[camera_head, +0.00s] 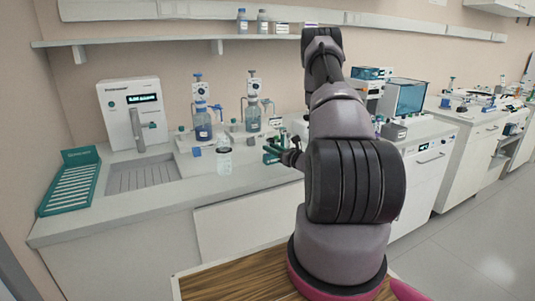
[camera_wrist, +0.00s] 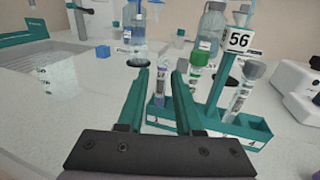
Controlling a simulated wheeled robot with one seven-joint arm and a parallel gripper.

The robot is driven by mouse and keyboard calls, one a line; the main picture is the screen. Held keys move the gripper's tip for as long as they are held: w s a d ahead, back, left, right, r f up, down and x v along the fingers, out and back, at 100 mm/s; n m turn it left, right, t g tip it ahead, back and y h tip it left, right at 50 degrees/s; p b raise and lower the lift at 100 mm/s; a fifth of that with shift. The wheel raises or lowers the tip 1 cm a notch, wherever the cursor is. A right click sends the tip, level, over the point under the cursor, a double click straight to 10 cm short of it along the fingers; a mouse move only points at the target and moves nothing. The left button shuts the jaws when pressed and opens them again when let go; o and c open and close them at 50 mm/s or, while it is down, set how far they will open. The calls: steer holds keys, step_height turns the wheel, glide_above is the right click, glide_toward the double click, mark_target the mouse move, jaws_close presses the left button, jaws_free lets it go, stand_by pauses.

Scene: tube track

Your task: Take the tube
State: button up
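In the wrist view, my gripper (camera_wrist: 161,82) has two teal fingers set apart with nothing held between them. A teal rack (camera_wrist: 252,130) stands just ahead and to the right, with a tag reading 56. A tube with a green cap (camera_wrist: 198,58) stands upright in it, just beyond and right of the right finger. The right finger hides part of the rack. In the head view my arm covers much of this area, and the tubes cannot be made out.
Dispenser bottles (camera_head: 203,125) stand behind on the counter, and a clear bottle (camera_head: 224,160) is nearer the front. A white instrument (camera_head: 133,113), a sink (camera_head: 145,174) and a teal drying rack (camera_head: 72,185) are at left. The front counter is mostly clear.

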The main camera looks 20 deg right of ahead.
steer(key=x, duration=0.5)
steer(key=shift+w+f, duration=0.1)
steer(key=shift+w, duration=0.3)
steer(key=shift+c, duration=0.3)
jaws_close()
